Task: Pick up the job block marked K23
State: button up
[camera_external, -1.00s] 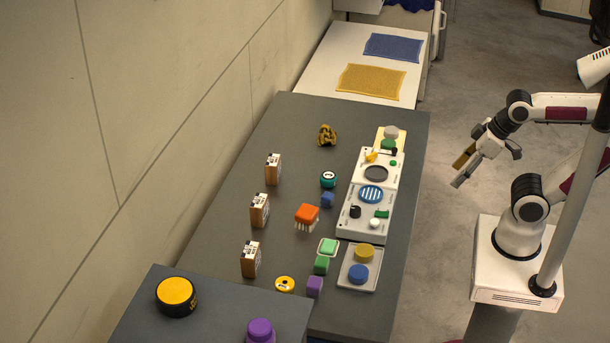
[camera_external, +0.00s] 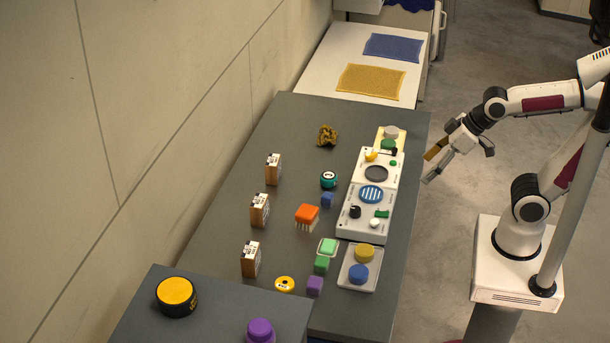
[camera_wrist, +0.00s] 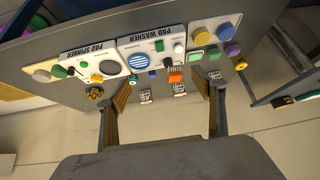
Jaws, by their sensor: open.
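Three wooden job blocks with white-and-black labels stand in a row along the wall side of the grey table: a far one (camera_external: 273,169), a middle one (camera_external: 260,210) and a near one (camera_external: 251,259). They also show small in the wrist view, as one on the left (camera_wrist: 145,96), one in the middle (camera_wrist: 179,89) and one on the right (camera_wrist: 215,75). Their marks are too small to read, so I cannot tell which is K23. My gripper (camera_external: 433,167) is open and empty, in the air off the table's right edge, well away from the blocks.
The pad washer (camera_external: 350,222) and pad spinner (camera_external: 394,174) line the table's right side. An orange brush (camera_external: 307,213), a teal round item (camera_external: 328,179) and a yellow disc (camera_external: 285,284) lie between.

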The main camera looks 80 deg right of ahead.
jog(key=w+a+t, duration=0.2)
jog(key=w+a, duration=0.1)
jog(key=w, duration=1.1)
jog(key=t, duration=0.3)
send_near(265, 202)
jog(key=shift+t, duration=0.9)
jog(key=w+f, duration=0.2)
jog(key=f, duration=0.1)
jog(key=shift+w+a+f, duration=0.1)
jog(key=shift+w+a, duration=0.15)
jog(key=shift+w, duration=0.1)
jog(key=shift+x, duration=1.3)
jog(key=shift+w+d+f, duration=0.1)
jog(key=shift+d+x, duration=0.15)
jog(key=shift+x, duration=1.1)
jog(key=shift+d+x, duration=0.1)
jog(key=shift+x, duration=1.15)
